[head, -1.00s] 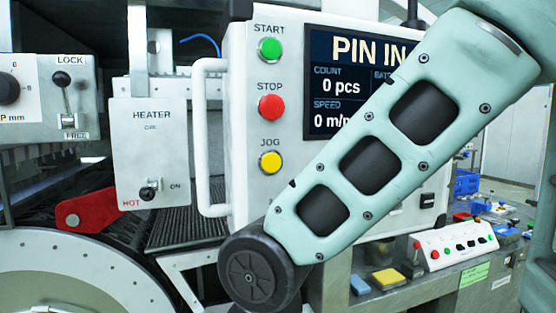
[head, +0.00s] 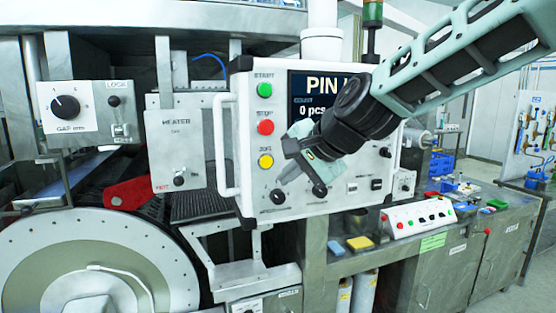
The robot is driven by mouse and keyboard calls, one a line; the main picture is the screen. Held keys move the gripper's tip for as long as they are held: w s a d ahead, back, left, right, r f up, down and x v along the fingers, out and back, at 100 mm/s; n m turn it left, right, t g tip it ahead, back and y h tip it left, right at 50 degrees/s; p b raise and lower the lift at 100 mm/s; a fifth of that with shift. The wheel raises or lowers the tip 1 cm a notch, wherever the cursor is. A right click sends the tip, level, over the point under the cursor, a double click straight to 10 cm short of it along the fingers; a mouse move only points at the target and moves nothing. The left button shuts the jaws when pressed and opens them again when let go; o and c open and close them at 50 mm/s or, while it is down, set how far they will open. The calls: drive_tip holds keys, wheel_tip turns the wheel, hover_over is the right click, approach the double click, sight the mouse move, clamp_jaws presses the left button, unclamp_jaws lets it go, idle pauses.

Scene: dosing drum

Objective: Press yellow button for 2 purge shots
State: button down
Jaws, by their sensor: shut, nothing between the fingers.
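The yellow button (head: 265,161) labelled JOG sits on the white control panel (head: 225,120), below the green START button (head: 264,90) and the red STOP button (head: 265,127). My gripper (head: 283,166) is shut and empty in front of the panel's lower part, just right of and slightly below the yellow button. I cannot tell whether it touches the panel. My arm and gripper cover part of the panel's screen (head: 310,86), which reads "PIN I..." and "0 pcs". The yellow button is fully visible.
A white handle (head: 222,150) stands out on the panel's left side. The heater box (head: 177,150) and a red lever (head: 127,194) are further left. A bench (head: 345,262) holds a small white button box (head: 417,218) at right. The large drum (head: 90,260) is lower left.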

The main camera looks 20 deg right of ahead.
drive_tip(key=shift+w+d, duration=0.1)
idle(0.3)
drive_tip(key=b, duration=0.1)
approach(265, 167)
drive_tip(key=shift+w+a+f, duration=0.3)
drive_tip(key=shift+w+f, duration=0.15)
drive_tip(key=shift+f, duration=0.3)
drive_tip(key=shift+w+a+f, duration=0.35)
drive_tip(key=shift+w+f, duration=0.1)
drive_tip(key=shift+f, duration=0.25)
drive_tip(key=shift+w+a+f, duration=0.3)
drive_tip(key=shift+w+f, duration=0.15)
drive_tip(key=shift+f, duration=0.3)
drive_tip(key=shift+w, duration=0.15)
drive_tip(key=shift+w, duration=0.25)
drive_tip(key=shift+w, duration=0.45)
idle(0.8)
drive_tip(key=shift+s, duration=0.85)
drive_tip(key=shift+s, duration=2.55)
